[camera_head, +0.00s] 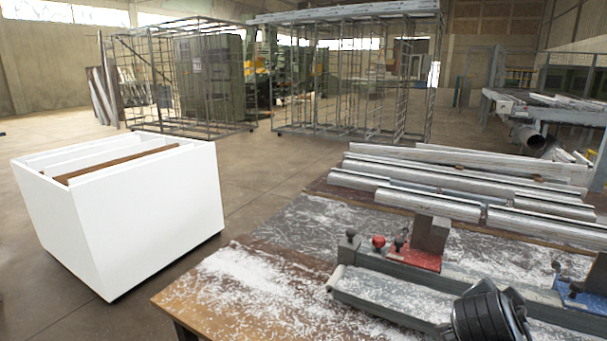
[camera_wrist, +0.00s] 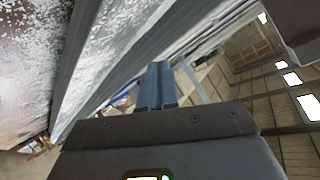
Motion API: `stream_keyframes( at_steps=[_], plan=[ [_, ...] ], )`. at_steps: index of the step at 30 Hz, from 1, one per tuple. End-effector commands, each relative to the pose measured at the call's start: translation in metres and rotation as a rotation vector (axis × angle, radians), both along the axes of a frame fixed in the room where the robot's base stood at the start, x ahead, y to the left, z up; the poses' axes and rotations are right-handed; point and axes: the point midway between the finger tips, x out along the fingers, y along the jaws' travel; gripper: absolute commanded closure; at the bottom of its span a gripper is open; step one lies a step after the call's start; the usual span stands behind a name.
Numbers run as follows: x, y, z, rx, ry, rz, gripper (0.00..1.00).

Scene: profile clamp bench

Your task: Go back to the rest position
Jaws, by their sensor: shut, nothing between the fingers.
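My gripper (camera_wrist: 155,85) shows in the wrist view with its two grey-blue fingers side by side, shut and empty. In the head view a dark rounded part of my arm shows at the bottom right, in front of the clamp rail (camera_head: 385,297); the fingertips are hidden there. In the wrist view a long grey bar runs diagonally past the fingers on the left, close to them. I cannot tell if they touch it.
The bench (camera_head: 225,290) is strewn with white shavings. The rail carries a red clamp (camera_head: 415,255) with a dark block and a blue clamp (camera_head: 580,295). Metal profiles (camera_head: 430,203) lie behind. A white bin (camera_head: 130,220) stands left; open floor lies beyond.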

Motion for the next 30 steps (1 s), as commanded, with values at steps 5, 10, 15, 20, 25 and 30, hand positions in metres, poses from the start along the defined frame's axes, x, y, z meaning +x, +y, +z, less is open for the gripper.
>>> stream_keyframes(
  at_steps=[5,10,15,20,25,30],
  plan=[
    [-0.047,0.026,-0.052,-0.083,0.080,0.225,1.00],
    [-0.096,0.054,-0.086,-0.154,0.126,0.428,1.00],
    [-0.151,0.085,-0.105,-0.219,0.148,0.613,1.00],
    [-0.201,0.111,-0.111,-0.269,0.147,0.752,1.00],
    [-0.255,0.138,-0.105,-0.321,0.132,0.879,1.00],
    [-0.313,0.163,-0.084,-0.375,0.098,0.985,1.00]
  ],
)
